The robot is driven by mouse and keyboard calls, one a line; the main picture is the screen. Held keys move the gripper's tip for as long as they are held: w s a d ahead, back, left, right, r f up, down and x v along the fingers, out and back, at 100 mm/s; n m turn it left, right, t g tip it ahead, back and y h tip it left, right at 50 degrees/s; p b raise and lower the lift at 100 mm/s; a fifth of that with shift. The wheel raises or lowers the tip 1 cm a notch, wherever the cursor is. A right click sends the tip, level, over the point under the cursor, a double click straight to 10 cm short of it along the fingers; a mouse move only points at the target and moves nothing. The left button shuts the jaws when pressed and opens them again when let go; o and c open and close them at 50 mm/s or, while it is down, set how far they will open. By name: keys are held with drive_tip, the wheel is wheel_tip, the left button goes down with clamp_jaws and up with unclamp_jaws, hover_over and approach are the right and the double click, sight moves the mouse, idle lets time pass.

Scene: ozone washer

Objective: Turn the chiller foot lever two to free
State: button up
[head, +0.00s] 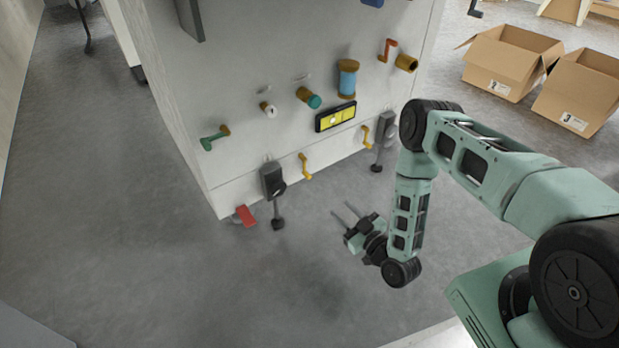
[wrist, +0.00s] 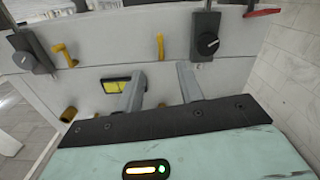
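No label for chiller foot lever two is readable, so I cannot tell which lever it is. Low on the white cabinet, the head view shows a red lever (head: 245,215) at the bottom corner, a yellow lever (head: 305,167) in the middle and another yellow lever (head: 366,137) farther right. The wrist view is upside down and shows the red lever (wrist: 262,12) and yellow levers (wrist: 160,47) (wrist: 66,54). My gripper (head: 342,209) is open and empty, low in front of the cabinet and apart from it. Its two separated fingers show in the wrist view (wrist: 161,87).
Black knob boxes (head: 272,180) (head: 386,128) stick out low on the cabinet (head: 240,110). Higher up are a green lever (head: 214,138), a yellow panel (head: 336,116) and a blue cylinder (head: 347,80). Open cardboard boxes (head: 505,65) stand behind right. The floor left is clear.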

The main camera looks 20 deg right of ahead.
sight(310, 178)
drive_tip(key=b+x, duration=0.5)
drive_tip(key=x, duration=0.3)
drive_tip(key=b+x, duration=0.5)
drive_tip(key=x, duration=0.3)
drive_tip(key=shift+w+f, duration=0.1)
drive_tip(key=shift+f, duration=0.1)
drive_tip(key=shift+w+a+r, duration=0.15)
drive_tip(key=shift+w, duration=0.35)
clamp_jaws()
